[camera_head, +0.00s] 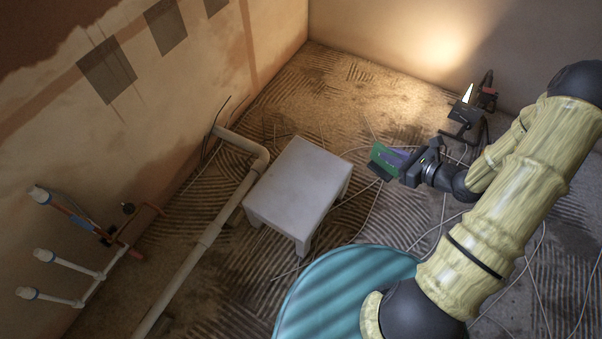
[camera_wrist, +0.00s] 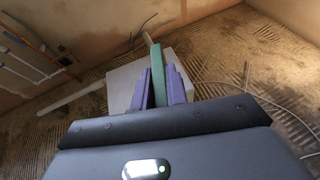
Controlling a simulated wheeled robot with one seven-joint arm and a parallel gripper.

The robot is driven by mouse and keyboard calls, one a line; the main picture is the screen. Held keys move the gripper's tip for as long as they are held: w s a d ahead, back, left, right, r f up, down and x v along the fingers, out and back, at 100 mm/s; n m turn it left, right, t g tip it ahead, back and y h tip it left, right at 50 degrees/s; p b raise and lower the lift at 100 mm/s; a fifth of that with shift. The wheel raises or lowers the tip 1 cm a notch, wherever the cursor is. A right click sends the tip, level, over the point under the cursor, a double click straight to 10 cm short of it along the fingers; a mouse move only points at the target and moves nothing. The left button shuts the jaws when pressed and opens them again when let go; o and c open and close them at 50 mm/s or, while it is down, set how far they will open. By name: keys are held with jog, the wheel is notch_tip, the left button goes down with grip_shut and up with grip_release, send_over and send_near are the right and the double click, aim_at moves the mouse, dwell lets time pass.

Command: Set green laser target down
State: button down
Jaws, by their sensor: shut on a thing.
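My gripper (camera_head: 394,167) is shut on a flat green laser target (camera_head: 383,157). In the head view the target is held in the air to the right of a grey-white stool (camera_head: 299,186), apart from it. In the wrist view the target (camera_wrist: 158,78) shows as a narrow green strip between my two purple fingers, seen nearly edge-on. The stool top (camera_wrist: 122,82) lies beyond the fingers in that view, partly hidden by them. The stool top looks bare in the head view.
A teal round surface (camera_head: 345,292) is at the bottom centre. A grey pipe (camera_head: 208,236) runs along the stool's left side. A lit work lamp (camera_head: 466,104) stands at the back right. Loose cables cross the ridged floor (camera_head: 350,90). White pipe stubs (camera_head: 70,262) stick out at the left wall.

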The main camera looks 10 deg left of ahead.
jog(key=shift+w, duration=0.3)
jog(key=shift+s+a, duration=0.1)
jog(key=shift+s, duration=0.15)
jog(key=shift+a, duration=0.15)
jog(key=w+a+f+n+g+b, duration=0.1)
jog(key=a+f+b, duration=0.2)
jog(key=a, duration=0.9)
jog(key=w+a+f+n+g+y+b, duration=0.1)
jog(key=a+f+b, duration=0.3)
jog(key=a+f, duration=0.5)
jog(key=w+a, duration=0.1)
jog(key=a, duration=0.2)
jog(key=shift+w+a+n+g+y, duration=0.3)
jog(key=shift+f+b, duration=1.35)
jog(key=shift+f, duration=1.1)
jog(key=shift+f+b, duration=1.35)
jog(key=shift+f, duration=1.15)
